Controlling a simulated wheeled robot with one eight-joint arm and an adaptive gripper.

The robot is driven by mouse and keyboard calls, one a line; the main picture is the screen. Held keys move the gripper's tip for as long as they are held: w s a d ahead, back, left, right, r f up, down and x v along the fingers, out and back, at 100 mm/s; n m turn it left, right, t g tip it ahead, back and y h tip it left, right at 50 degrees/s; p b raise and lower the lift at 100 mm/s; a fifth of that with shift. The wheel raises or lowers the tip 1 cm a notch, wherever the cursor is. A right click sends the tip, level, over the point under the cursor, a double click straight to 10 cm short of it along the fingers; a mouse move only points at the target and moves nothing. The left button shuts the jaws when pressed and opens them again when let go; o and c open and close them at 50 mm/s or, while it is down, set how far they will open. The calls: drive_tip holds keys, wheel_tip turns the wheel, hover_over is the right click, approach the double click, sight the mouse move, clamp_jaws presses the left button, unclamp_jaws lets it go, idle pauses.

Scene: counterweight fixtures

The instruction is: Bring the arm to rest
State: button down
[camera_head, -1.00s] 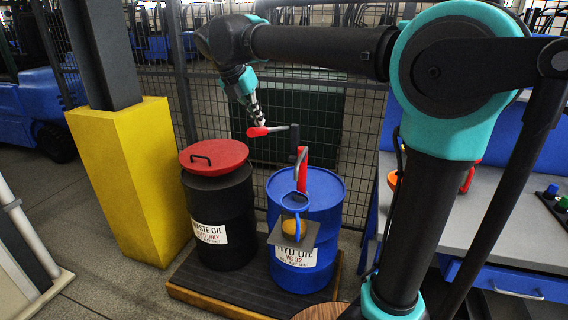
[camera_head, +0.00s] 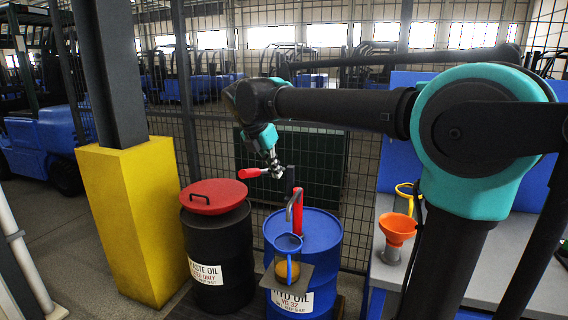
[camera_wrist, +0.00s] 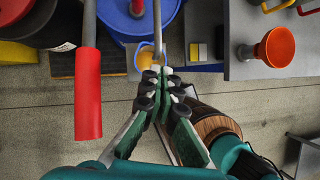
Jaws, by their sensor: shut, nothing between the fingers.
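My gripper (camera_head: 276,172) hangs in the air above the blue oil drum (camera_head: 320,235), at the end of my outstretched arm. In the wrist view its fingers (camera_wrist: 163,74) are shut with nothing between them. The red grip of the pump's crank handle (camera_head: 250,173) is just left of the gripper in the head view. In the wrist view the grip (camera_wrist: 88,95) lies left of the fingers, with a gap visible. The red hand pump (camera_head: 298,212) stands on the drum. A blue jug (camera_head: 288,268) with amber liquid is below its spout.
A black waste drum (camera_head: 218,250) with a red lid (camera_head: 215,196) stands left of the blue drum. A yellow post base (camera_head: 130,220) is further left. A grey bench (camera_head: 378,270) with an orange funnel (camera_head: 397,228) is right. A mesh fence runs behind.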

drive_tip(key=s+d+f+m+y, duration=0.1)
drive_tip(key=s+d+f+m, duration=0.2)
drive_tip(key=d+f+m, duration=0.5)
drive_tip(key=s+d+f+m+y, duration=0.1)
drive_tip(key=s+d+f+m, duration=0.2)
drive_tip(key=d+f+m, duration=0.55)
drive_tip(key=s+d+f+m, duration=0.2)
drive_tip(key=s+f+m, duration=0.4)
drive_tip(key=f, duration=0.1)
drive_tip(key=s+d+f+m+y, duration=0.1)
drive_tip(key=s+d+f+m, duration=0.2)
drive_tip(key=s+f+m, duration=0.4)
drive_tip(key=shift+f+y, duration=0.3)
drive_tip(key=shift+f, duration=0.2)
